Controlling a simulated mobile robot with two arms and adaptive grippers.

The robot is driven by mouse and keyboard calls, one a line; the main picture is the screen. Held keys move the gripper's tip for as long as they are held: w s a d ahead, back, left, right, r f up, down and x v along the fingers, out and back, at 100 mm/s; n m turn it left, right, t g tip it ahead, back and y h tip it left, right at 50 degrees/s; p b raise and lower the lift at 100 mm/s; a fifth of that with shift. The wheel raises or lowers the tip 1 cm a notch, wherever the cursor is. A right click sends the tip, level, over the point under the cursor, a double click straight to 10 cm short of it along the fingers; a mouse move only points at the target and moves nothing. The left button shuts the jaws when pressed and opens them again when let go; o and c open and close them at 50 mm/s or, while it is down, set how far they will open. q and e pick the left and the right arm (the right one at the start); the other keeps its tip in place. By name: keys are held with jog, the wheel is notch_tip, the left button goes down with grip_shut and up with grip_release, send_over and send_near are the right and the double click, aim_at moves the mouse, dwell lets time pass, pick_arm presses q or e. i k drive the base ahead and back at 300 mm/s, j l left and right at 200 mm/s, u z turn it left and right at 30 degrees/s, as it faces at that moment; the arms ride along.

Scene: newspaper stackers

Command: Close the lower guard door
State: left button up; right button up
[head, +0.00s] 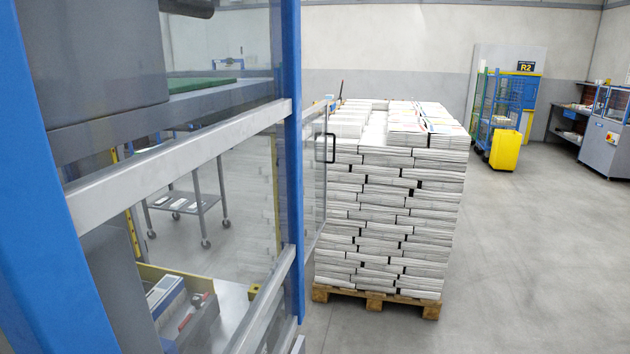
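A clear guard door panel (313,190) with a thin metal frame shows just right of the blue post (292,150), seen at a steep angle. A black handle (331,148) sits on its far edge, in front of the paper stack. The panel appears to stand swung out from the machine's guard frame; its hinge side is hidden by the post. A silver crossbar (180,165) divides the guard frame into an upper and a lower bay. Neither of my grippers is in view, and nothing touches the door.
A tall paper stack on a wooden pallet (375,304) stands close behind the door panel. A grey cart (185,200) and a bin with small items (185,310) show through the guard. A yellow bin (504,150) stands farther back. Floor at right is clear.

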aim_at(324, 104)
jog(key=i+l+u, duration=0.1)
jog(key=u, duration=0.35)
jog(key=i+l+u, duration=0.1)
jog(key=u, duration=0.35)
jog(key=i+l+u, duration=0.15)
jog(key=l, duration=0.2)
jog(key=i+l+u, duration=0.15)
jog(key=l, duration=0.2)
jog(key=i+l+u, duration=0.15)
jog(key=l, duration=0.25)
jog(key=i+l+u, duration=0.15)
jog(key=l, duration=0.25)
jog(key=i+l+u, duration=0.15)
jog(key=l, duration=0.25)
